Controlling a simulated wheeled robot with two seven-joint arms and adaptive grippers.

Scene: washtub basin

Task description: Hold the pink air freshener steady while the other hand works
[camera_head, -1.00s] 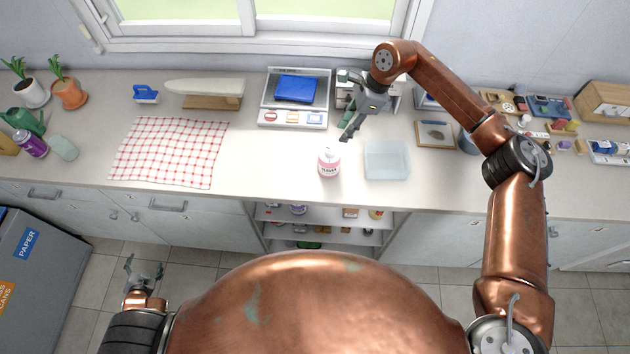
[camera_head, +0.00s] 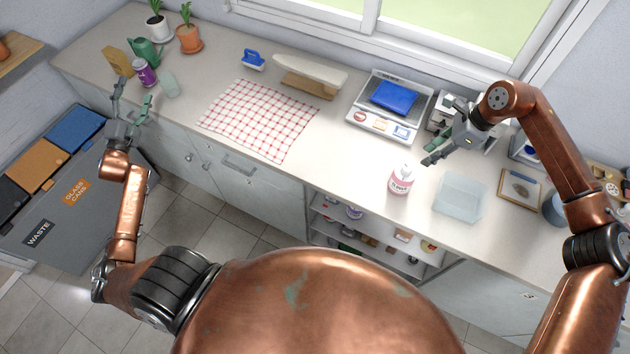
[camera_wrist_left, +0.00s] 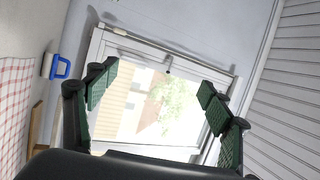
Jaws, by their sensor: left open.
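A purple-pink can (camera_head: 146,73) with a grey cap stands at the far left of the counter. A pink bottle (camera_head: 401,181) with a white cap stands upright near the counter's front edge. I cannot tell for sure which is the air freshener. My left gripper (camera_head: 132,94) is open and empty, just in front of the purple-pink can, apart from it. In the left wrist view its green-padded fingers (camera_wrist_left: 160,95) are spread with nothing between them. My right gripper (camera_head: 431,155) is above the counter behind the pink bottle, apart from it; its finger gap is unclear.
A green watering can (camera_head: 146,52), a yellow-brown block (camera_head: 117,60) and a pale green item (camera_head: 169,86) crowd the purple-pink can. A checked cloth (camera_head: 258,118) lies flat to the right. A clear tray (camera_head: 459,197) is beside the pink bottle. Bins (camera_head: 62,200) stand below left.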

